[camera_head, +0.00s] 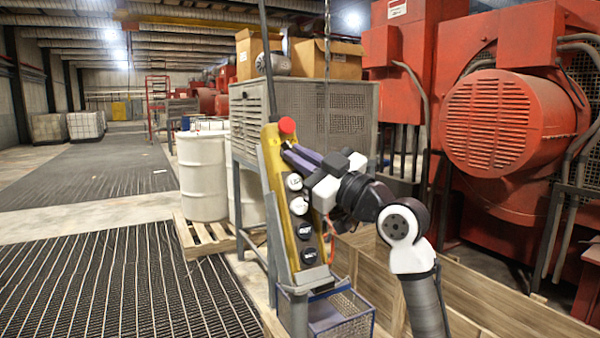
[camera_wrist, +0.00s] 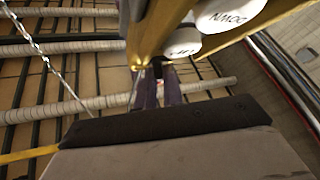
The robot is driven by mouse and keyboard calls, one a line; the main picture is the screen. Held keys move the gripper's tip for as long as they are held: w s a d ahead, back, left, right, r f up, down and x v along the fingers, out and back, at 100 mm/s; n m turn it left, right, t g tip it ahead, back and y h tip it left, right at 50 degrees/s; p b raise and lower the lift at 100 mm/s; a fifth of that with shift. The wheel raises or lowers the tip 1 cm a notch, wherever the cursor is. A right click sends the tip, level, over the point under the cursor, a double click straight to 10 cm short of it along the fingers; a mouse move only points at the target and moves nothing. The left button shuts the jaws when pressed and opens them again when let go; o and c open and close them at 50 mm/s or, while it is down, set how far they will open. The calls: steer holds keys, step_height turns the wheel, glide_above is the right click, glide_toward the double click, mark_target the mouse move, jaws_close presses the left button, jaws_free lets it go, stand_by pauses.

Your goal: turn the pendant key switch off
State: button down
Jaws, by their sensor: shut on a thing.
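A yellow pendant (camera_head: 272,180) stands tilted in the middle of the head view. It has a red button (camera_head: 287,126) on top and a column of white and black push buttons (camera_head: 299,205). My gripper (camera_head: 287,148) reaches in from the right, its purple fingers at the pendant's upper part, just below the red button.
A blue wire basket (camera_head: 342,313) is below the pendant. Wooden crate boards (camera_head: 480,300) lie under my arm. A grey perforated cabinet (camera_head: 345,118) with cardboard boxes (camera_head: 330,60) stands behind. White drums (camera_head: 203,175) stand left, red machinery (camera_head: 510,120) right.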

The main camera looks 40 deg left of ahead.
steer(key=shift+n+g, duration=0.4)
steer(key=shift+n, duration=0.1)
steer(key=c, duration=1.5)
jaws_free()
steer(key=b+v, duration=0.3)
steer(key=v, duration=1)
steer(key=shift+d+b, duration=0.4)
